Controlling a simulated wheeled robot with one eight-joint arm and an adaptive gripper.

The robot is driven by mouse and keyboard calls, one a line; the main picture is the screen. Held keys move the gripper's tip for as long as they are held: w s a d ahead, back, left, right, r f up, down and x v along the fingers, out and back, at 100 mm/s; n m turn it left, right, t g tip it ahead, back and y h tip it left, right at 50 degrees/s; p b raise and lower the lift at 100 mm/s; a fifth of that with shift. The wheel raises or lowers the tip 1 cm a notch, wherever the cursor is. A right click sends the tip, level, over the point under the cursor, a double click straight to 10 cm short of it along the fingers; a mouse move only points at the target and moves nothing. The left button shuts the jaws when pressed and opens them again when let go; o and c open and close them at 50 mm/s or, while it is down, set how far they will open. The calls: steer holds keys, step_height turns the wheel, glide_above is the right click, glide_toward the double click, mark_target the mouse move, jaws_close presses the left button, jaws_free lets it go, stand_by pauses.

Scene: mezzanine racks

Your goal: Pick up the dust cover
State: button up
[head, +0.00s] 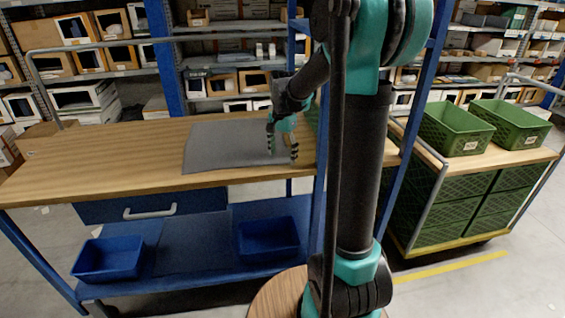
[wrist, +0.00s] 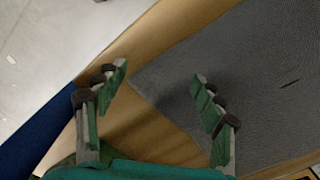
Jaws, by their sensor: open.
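The dust cover appears to be the flat grey sheet (head: 215,148) lying on the wooden workbench. No other cover shows. In the wrist view the grey sheet (wrist: 260,75) fills the upper right, with one corner between my fingers in the picture. My gripper (head: 281,146) is over the right part of the sheet, pointing down. In the wrist view my gripper (wrist: 159,75) has its fingers spread wide with nothing between them. The right finger overlaps the sheet in view and the left one is over bare wood near the bench edge. I cannot tell whether the fingertips touch anything.
The workbench (head: 90,155) is bare to the left of the sheet. A blue post stands close to the right of my gripper. Blue bins (head: 108,259) sit on the lower shelf. A cart with green crates (head: 455,128) stands at right. Loaded racks line the back.

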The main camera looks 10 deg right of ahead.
steer(key=shift+f, duration=0.35)
steer(key=shift+f, duration=0.1)
steer(key=shift+f, duration=0.25)
steer(key=shift+c, duration=0.2)
steer(key=c, duration=0.5)
steer(key=shift+s, duration=0.1)
steer(key=shift+c, duration=0.5)
step_height(320, 180, up, 3)
steer(key=shift+r, duration=0.1)
jaws_close()
step_height(320, 180, up, 9)
